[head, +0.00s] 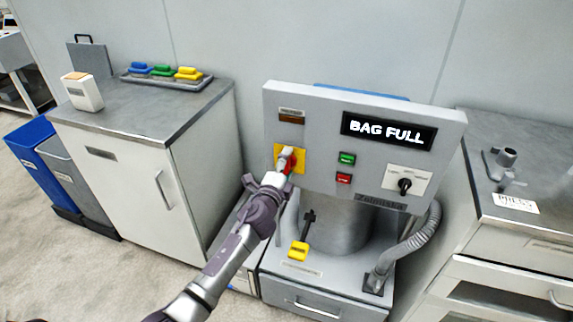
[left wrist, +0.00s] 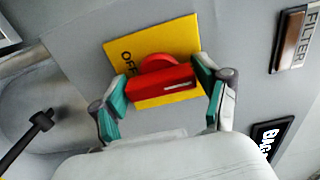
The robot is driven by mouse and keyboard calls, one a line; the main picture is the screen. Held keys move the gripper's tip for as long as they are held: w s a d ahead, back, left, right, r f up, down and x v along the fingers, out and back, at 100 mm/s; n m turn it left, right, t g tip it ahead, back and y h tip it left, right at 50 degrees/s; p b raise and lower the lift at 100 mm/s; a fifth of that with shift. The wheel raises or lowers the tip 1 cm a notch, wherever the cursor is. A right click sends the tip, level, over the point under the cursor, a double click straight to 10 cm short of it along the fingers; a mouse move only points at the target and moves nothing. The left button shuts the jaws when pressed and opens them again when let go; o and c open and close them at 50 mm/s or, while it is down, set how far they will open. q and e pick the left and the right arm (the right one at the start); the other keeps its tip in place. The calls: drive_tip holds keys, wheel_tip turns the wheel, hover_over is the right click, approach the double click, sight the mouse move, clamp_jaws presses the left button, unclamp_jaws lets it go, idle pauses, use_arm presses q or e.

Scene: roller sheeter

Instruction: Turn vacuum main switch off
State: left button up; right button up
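The vacuum main switch is a red rotary handle (left wrist: 160,86) on a yellow plate (left wrist: 118,38) marked OFF. In the head view its red part (head: 290,165) shows partly behind my gripper, on the plate (head: 280,151) at the left of the grey panel. A white mark lies near one end of the handle, towards the filter label. My left gripper (head: 286,158) is at the switch. In the left wrist view its green-padded fingers (left wrist: 161,84) lie against both ends of the handle and appear shut on it. My right gripper is out of view.
The grey panel (head: 318,101) has a lit BAG FULL display (head: 388,131), green (head: 347,158) and red (head: 344,178) buttons and a black knob (head: 404,185). A yellow-ended lever (head: 298,251) and a hose (head: 412,240) are below. Cabinets (head: 120,155) flank the machine.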

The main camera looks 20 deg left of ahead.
use_arm(q)
drive_tip(key=c, duration=0.6)
drive_tip(key=shift+c, duration=0.2)
drive_tip(key=shift+n, duration=0.4)
drive_tip(key=shift+f+n, duration=0.1)
drive_tip(key=shift+n, duration=0.9)
drive_tip(key=n, duration=0.3)
drive_tip(key=shift+n, duration=0.3)
drive_tip(key=n, duration=0.5)
drive_tip(key=n+p, duration=0.1)
drive_tip(key=n, duration=0.3)
drive_tip(key=shift+n, duration=0.3)
drive_tip(key=shift+n+p, duration=0.35)
drive_tip(key=shift+n, duration=0.55)
